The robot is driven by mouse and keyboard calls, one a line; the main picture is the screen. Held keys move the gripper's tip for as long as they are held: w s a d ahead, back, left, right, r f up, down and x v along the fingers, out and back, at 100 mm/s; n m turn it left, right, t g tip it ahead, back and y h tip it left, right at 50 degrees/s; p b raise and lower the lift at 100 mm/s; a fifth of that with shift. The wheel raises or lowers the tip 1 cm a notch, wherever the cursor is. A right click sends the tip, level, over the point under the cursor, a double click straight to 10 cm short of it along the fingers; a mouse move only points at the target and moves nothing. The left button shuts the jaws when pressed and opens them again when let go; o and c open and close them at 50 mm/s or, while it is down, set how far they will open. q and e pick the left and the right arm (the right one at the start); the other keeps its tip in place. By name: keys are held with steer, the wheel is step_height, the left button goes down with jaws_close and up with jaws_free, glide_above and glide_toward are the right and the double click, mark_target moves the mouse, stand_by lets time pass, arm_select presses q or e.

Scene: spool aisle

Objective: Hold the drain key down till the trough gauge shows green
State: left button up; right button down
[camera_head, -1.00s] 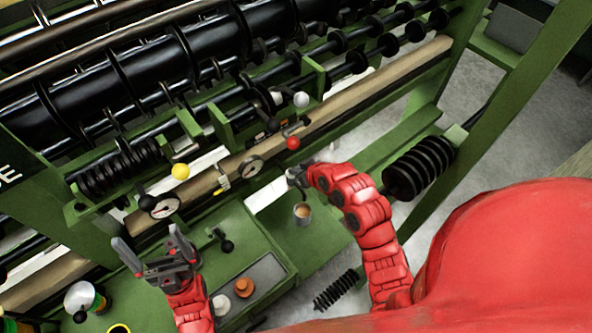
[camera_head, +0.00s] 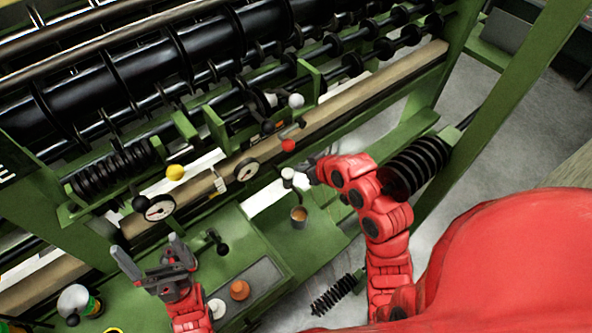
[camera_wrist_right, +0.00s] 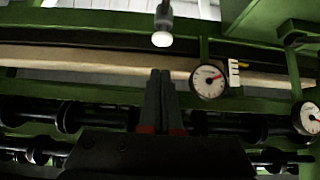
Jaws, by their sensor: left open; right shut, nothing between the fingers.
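A white-topped key (camera_head: 288,172) on a dark stem stands by the beam, just left of my right gripper (camera_head: 309,171). In the right wrist view a white-tipped knob on a grey shaft (camera_wrist_right: 162,39) is just beyond my right gripper's shut fingertips (camera_wrist_right: 160,73), with a gap in the picture; contact is not visible. One round gauge (camera_head: 246,169) sits on the beam and another (camera_head: 159,207) is further left. My left gripper (camera_head: 153,252) is open and empty.
Red (camera_head: 288,146), yellow (camera_head: 174,172) and white (camera_head: 296,100) balls sit along the machine. A black ribbed spool (camera_head: 420,167) is beside my right arm.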

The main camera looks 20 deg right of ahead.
steer(key=p+v, duration=0.3)
steer(key=p, duration=0.1)
steer(key=shift+s+r, duration=0.1)
steer(key=shift+r, duration=0.15)
steer(key=shift+f, duration=0.1)
stand_by(0.3)
